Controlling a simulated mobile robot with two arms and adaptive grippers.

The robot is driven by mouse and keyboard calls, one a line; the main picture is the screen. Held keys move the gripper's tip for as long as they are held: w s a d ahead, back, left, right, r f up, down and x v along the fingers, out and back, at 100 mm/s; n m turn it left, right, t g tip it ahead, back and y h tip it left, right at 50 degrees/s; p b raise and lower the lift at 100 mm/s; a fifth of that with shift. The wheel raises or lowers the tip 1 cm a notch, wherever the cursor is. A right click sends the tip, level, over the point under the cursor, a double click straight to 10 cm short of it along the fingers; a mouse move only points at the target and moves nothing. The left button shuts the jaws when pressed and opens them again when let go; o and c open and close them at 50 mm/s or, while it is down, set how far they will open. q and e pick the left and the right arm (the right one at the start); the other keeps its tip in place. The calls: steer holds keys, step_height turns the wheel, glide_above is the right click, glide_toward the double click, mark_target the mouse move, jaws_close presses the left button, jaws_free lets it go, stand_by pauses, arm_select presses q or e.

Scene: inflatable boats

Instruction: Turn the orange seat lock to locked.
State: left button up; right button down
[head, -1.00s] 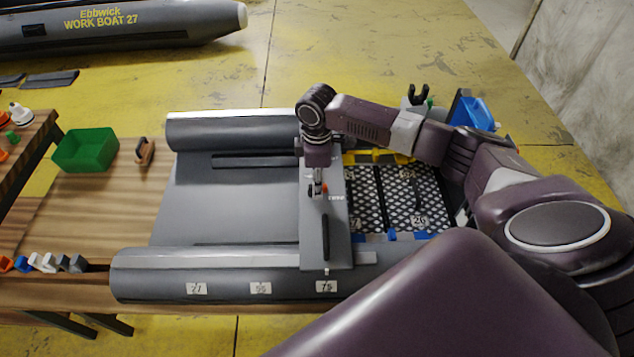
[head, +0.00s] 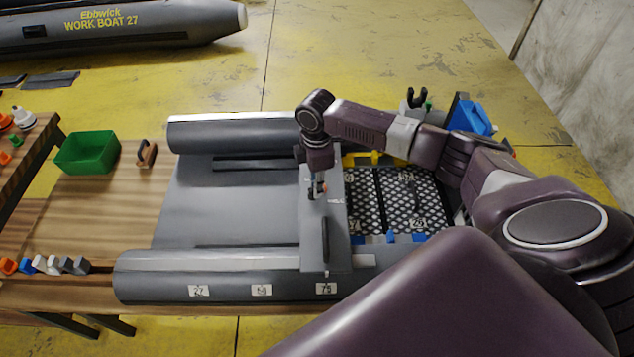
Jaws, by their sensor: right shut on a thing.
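The orange seat lock (head: 323,187) is a very small knob on the grey seat board (head: 312,238) that lies across the boat. Only a speck of orange shows, because my right gripper (head: 317,190) covers most of it. The right gripper points down from above the board and is shut on the lock. Tiny white lettering shows on the board to the right of the lock. It is too small to read, and I cannot tell which way the lock points. My left gripper is not in view.
The grey boat section (head: 215,293) lies on a wooden bench. A green bin (head: 87,153) and a brown-handled tool (head: 147,154) stand to its left. Small coloured clips (head: 45,264) line the bench's left side.

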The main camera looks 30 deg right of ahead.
steer(key=n, duration=0.2)
steer(key=n+p, duration=0.1)
steer(key=shift+w+r+n, duration=0.15)
steer(key=shift+w+n, duration=0.2)
steer(key=shift+n, duration=0.05)
steer(key=n, duration=0.4)
steer(key=shift+w+a+n, duration=0.1)
steer(key=shift+w+n, duration=0.15)
steer(key=shift+n, duration=0.05)
steer(key=n, duration=0.6)
steer(key=shift+w+a, duration=0.2)
steer(key=shift+n, duration=0.4)
steer(key=c, duration=1.9)
jaws_free()
steer(key=shift+s, duration=0.1)
steer(key=shift+c, duration=0.2)
step_height(320, 180, up, 12)
